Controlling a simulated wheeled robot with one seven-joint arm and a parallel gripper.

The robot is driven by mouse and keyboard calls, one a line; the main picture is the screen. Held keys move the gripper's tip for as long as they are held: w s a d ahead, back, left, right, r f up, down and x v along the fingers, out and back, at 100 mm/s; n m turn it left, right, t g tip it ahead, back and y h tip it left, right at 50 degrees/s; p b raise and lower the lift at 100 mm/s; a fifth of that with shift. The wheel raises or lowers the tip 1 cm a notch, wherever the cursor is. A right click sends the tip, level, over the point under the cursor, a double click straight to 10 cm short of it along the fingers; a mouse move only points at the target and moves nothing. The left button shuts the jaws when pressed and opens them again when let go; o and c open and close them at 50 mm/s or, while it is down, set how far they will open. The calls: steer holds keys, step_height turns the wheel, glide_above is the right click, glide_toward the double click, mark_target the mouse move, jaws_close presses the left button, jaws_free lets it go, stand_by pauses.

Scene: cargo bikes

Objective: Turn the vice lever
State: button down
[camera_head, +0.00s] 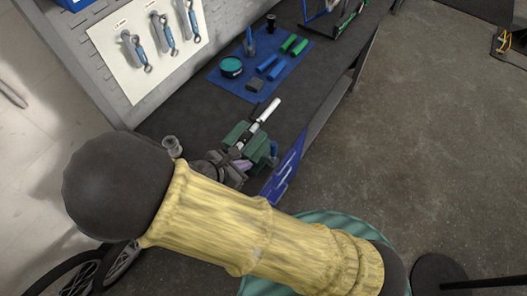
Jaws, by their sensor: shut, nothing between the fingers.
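A green bench vice (255,148) is fixed near the front edge of the dark workbench, in the middle of the view. A pale lever (268,110) sticks up and to the right from its top, with a dark section at its lower end. Dark grey metal parts (212,165) lie just left of the vice; I cannot tell whether all of them belong to it. My yellow-sleeved arm link crosses the lower picture and hides the area below and in front of the vice.
A blue mat (224,88) behind the vice carries a round teal tin (231,67) and blue and green blocks. A grey pegboard (88,71) with hanging tools rises at the left. A wheel (122,262) shows lower left. The floor at right is mostly clear.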

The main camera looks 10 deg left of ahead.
mark_target(271, 153)
steer(key=shift+w+d+f+p, duration=0.4)
steer(key=shift+w+d+f, duration=0.25)
steer(key=shift+w, duration=0.4)
steer(key=shift+w+d+f+p, duration=0.45)
steer(key=shift+w+d, duration=0.35)
steer(key=shift+w, duration=0.25)
steer(key=shift+w+d+f+p, duration=0.45)
steer(key=shift+w+d, duration=0.3)
steer(key=shift+w, duration=0.3)
